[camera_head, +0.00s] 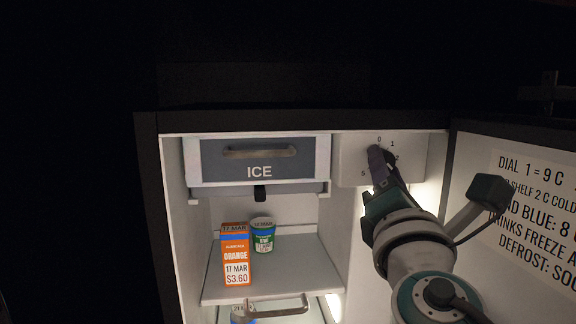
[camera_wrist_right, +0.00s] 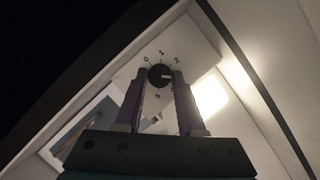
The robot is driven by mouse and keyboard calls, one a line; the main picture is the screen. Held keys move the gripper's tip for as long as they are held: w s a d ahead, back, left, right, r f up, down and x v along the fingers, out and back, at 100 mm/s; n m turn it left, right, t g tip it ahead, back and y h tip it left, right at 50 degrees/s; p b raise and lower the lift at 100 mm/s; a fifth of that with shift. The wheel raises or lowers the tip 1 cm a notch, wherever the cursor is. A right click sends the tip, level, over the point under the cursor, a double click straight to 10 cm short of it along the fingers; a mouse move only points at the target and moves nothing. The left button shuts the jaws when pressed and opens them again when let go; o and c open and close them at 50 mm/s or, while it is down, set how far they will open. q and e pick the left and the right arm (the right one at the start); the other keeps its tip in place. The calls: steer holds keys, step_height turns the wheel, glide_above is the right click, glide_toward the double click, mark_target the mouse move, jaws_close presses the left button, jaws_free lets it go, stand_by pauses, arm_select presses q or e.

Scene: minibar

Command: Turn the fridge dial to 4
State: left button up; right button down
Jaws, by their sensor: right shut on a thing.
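The fridge dial is a round black knob (camera_wrist_right: 160,75) on a pale control box (camera_head: 350,154) at the fridge's upper right. In the right wrist view, the numbers 0, 1, 2 and 5 show around it; the others are hidden or unclear. A light mark on the knob points right in that view, below the 2. My right gripper (camera_head: 381,158) is shut on the dial, with one finger on each side of it, and mostly hides it in the head view. Its fingertips also show in the right wrist view (camera_wrist_right: 160,77). My left gripper is not in view.
The fridge door (camera_head: 470,160) stands open at the right, with a printed notice (camera_head: 535,190). Left of the control box is an ICE drawer (camera_head: 220,170).

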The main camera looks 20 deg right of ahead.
steer(key=shift+m, duration=0.4)
steer(key=m+g+p, duration=0.1)
steer(key=m, duration=0.2)
steer(key=m+g+p, duration=0.1)
steer(key=m, duration=0.2)
steer(key=m+g+p, duration=0.1)
steer(key=m, duration=0.1)
steer(key=shift+a+r+m+g, duration=0.15)
steer(key=shift+r+m+g, duration=0.15)
steer(key=shift+r+m, duration=0.1)
steer(key=shift+f+p, duration=0.1)
steer(key=shift+p, duration=0.2)
steer(key=c, duration=0.5)
jaws_free()
